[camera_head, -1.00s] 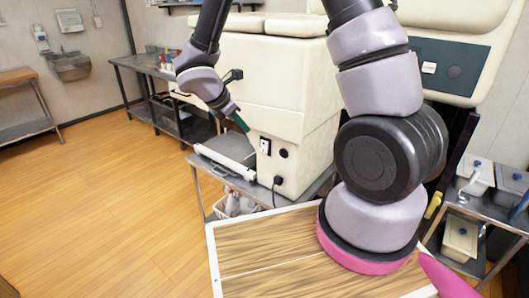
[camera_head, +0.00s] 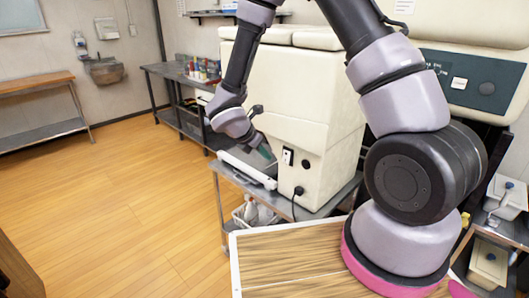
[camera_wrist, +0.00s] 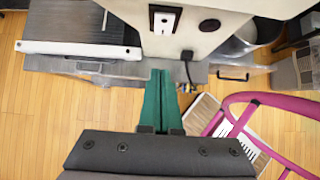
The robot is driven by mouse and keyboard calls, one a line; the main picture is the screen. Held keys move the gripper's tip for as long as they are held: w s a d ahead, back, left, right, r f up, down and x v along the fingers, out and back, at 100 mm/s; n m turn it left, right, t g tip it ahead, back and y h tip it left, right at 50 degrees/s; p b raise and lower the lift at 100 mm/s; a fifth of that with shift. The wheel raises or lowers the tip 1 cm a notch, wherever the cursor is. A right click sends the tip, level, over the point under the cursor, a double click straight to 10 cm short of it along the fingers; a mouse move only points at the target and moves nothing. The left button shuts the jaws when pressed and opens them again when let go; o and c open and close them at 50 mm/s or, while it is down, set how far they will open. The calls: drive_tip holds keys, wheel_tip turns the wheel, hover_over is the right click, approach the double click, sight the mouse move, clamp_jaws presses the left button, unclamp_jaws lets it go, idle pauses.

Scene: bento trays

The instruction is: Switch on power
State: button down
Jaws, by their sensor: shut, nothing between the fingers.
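In the wrist view the switch (camera_wrist: 164,20) is near the top middle, fully visible. My gripper (camera_head: 266,151) has green fingers and is just left of the switch in the head view. In the wrist view my gripper's fingers (camera_wrist: 160,74) are pressed together with nothing between them. Their tips are below the switch in the picture, with a visible gap to it.
A black round knob (camera_wrist: 209,25) is right of the switch. A black plug with a cord (camera_wrist: 187,56) is below it. A white-and-black tray-like unit (camera_wrist: 80,30) is at the left on a metal table (camera_head: 330,200). Wooden floor to the left is open.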

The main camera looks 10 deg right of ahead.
sight(285, 160)
drive_tip(key=w+d+f, duration=0.4)
drive_tip(key=d+f, duration=0.1)
drive_tip(key=d, duration=0.1)
drive_tip(key=shift+w, duration=0.3)
drive_tip(key=shift+d+f, duration=0.15)
drive_tip(key=shift+w+d+f, duration=0.1)
drive_tip(key=shift+w+d, duration=0.05)
drive_tip(key=shift+d, duration=0.05)
drive_tip(key=shift+r, duration=0.8)
drive_tip(key=shift+a, duration=0.1)
